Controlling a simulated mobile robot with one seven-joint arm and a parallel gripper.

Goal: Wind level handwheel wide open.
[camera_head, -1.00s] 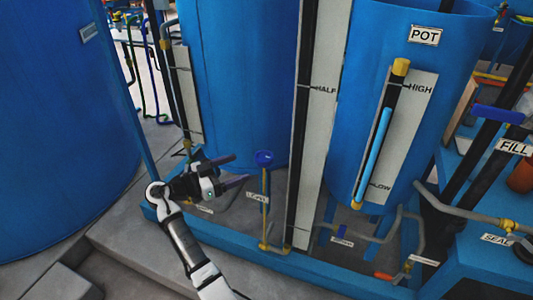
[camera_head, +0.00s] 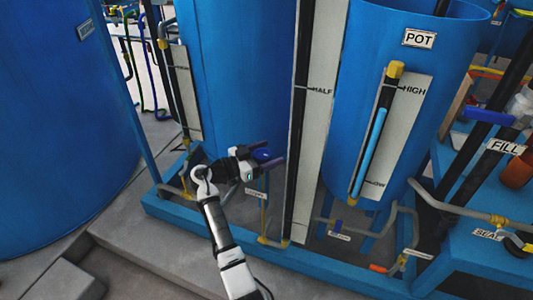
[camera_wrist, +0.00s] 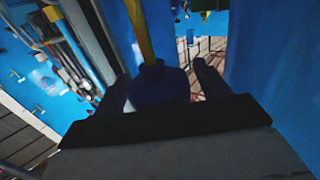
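The level handwheel (camera_head: 262,155) is a small dark blue wheel on top of a thin yellow stem, in front of the blue tank. A white label (camera_head: 255,193) stands by the stem. My gripper (camera_head: 272,158) reaches in from the left at wheel height, with its fingers around the wheel. In the wrist view, the handwheel (camera_wrist: 160,88) sits between the two dark fingers of my gripper (camera_wrist: 162,72), with the yellow stem running up from it. The fingers are apart, with narrow gaps beside the wheel. The wheel partly hides behind the fingers in the head view.
A tall gauge board marked HALF (camera_head: 318,120) stands close to the right of the wheel. The blue tank (camera_head: 235,80) is right behind it. The POT vessel (camera_head: 350,70) is further right. A blue base frame (camera_head: 190,215) runs along the front.

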